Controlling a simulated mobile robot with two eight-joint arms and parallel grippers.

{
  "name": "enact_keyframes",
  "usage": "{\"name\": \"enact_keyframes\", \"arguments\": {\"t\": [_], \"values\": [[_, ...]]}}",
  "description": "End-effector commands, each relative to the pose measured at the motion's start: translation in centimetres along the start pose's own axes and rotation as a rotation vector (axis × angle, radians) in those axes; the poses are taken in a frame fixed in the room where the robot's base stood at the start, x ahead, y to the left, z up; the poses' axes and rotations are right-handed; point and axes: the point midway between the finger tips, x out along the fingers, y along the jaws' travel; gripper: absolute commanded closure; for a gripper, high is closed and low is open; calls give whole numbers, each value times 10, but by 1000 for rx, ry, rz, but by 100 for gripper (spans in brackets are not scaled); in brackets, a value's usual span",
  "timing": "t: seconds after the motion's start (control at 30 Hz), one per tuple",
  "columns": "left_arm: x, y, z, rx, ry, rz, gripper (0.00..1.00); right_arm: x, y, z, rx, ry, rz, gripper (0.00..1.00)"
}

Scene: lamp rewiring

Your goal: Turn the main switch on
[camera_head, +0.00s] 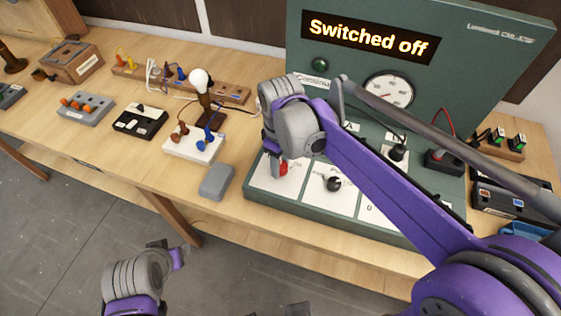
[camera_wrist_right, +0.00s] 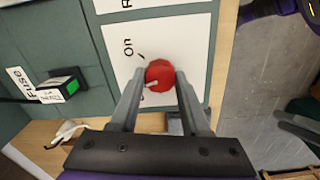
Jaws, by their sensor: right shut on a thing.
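The main switch is a red rotary knob (camera_wrist_right: 159,74) with a white mark, on a white plate of the green test panel (camera_head: 340,203). In the head view the knob (camera_head: 283,169) is partly hidden by my right gripper (camera_head: 275,170). In the right wrist view the gripper's fingers (camera_wrist_right: 160,80) are shut on the knob from both sides. An "On" label stands at its upper left; its white mark points lower left, away from that label. The panel display (camera_head: 370,38) reads "Switched off". My left gripper (camera_head: 178,257) is low at the front, clear of the table; its jaws are unclear.
A black knob (camera_head: 333,184) is right of the red one.

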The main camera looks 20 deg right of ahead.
Motion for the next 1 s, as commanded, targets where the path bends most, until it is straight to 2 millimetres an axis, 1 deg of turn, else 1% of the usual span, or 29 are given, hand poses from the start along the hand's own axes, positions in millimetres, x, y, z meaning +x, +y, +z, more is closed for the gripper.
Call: {"name": "enact_keyframes", "arguments": {"t": [0.7, 1.0], "values": [[2, 0, 2, 0, -2, 0, 50, 0, 1, 0, 675, 0, 1, 100], [2, 0, 2, 0, -2, 0, 50, -1, 1, 0, 900, 1, 1, 100]]}}
